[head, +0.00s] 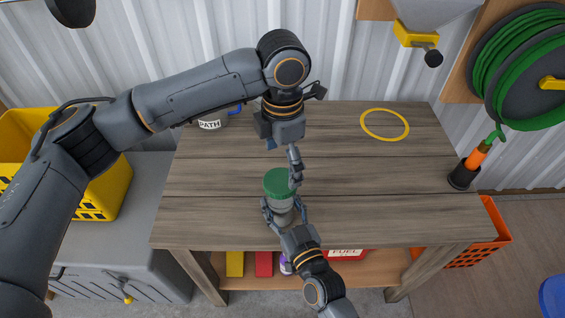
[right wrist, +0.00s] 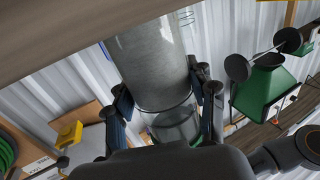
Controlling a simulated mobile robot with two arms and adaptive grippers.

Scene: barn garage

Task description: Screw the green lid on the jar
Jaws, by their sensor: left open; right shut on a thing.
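The green lid (head: 279,183) sits on top of the jar (head: 281,213) near the front middle of the wooden table; I cannot tell whether it is threaded on. The right wrist view shows the jar's clear grey body (right wrist: 155,65) close up. My right gripper (head: 283,212), coming from the front, is shut around the jar below the lid, one finger on each side. My left gripper (head: 294,168) comes in from above and behind. Its fingers are open, beside the lid's right back edge, partly hidden by each other.
A yellow ring (head: 384,124) lies flat at the table's back right. A mug (head: 213,121) stands at the back left behind my left arm. The table's right half is mostly bare.

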